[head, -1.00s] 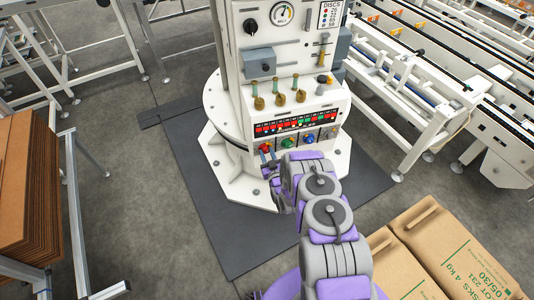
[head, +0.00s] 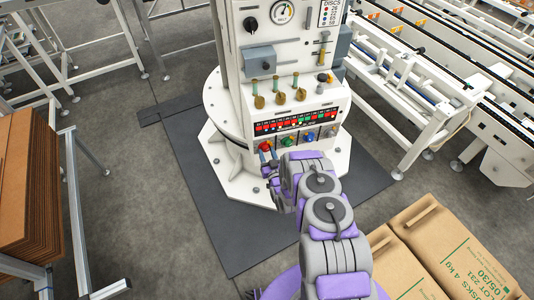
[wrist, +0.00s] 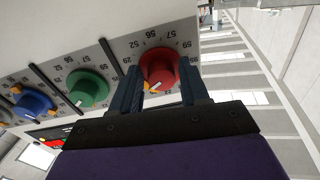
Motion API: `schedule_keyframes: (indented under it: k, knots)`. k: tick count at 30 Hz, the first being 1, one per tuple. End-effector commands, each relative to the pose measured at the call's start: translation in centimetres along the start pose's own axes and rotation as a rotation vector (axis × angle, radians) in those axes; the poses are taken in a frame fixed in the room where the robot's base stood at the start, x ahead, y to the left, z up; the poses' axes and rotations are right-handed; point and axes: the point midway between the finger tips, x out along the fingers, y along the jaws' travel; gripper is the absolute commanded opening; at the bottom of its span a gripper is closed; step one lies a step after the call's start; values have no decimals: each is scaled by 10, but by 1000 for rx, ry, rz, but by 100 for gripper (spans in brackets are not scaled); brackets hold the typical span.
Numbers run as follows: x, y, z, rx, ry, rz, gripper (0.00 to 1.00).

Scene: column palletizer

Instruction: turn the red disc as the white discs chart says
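The red disc (wrist: 159,68) is a knob on the white panel, with a numbered dial around it and a pale orange-edged pointer at its lower left side in the wrist view. In the head view it shows at the left end of the knob row (head: 265,147). My gripper (wrist: 161,80) has one finger on each side of the red disc, and both fingers appear to touch it. The white discs chart (head: 330,13) is at the top of the column, with coloured dots beside small numbers too blurred to read surely.
The green disc (wrist: 87,88) and blue disc (wrist: 33,105) sit beside the red one, separated by dark ribs. Above are a red and green display (head: 296,120) and brass levers (head: 280,98). Cartons (head: 440,250) lie at lower right.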

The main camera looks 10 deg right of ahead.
Motion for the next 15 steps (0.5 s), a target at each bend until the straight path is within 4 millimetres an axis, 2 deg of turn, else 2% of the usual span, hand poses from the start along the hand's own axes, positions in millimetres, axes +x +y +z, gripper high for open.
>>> schedule_keyframes:
  k: [1,4,11,15]
  knots:
    - [0,0,-1,0,2,0,50]
    - [0,0,-3,-1,6,0,60]
    - [1,0,-4,-1,9,0,60]
    - [-7,0,-4,-1,6,0,60]
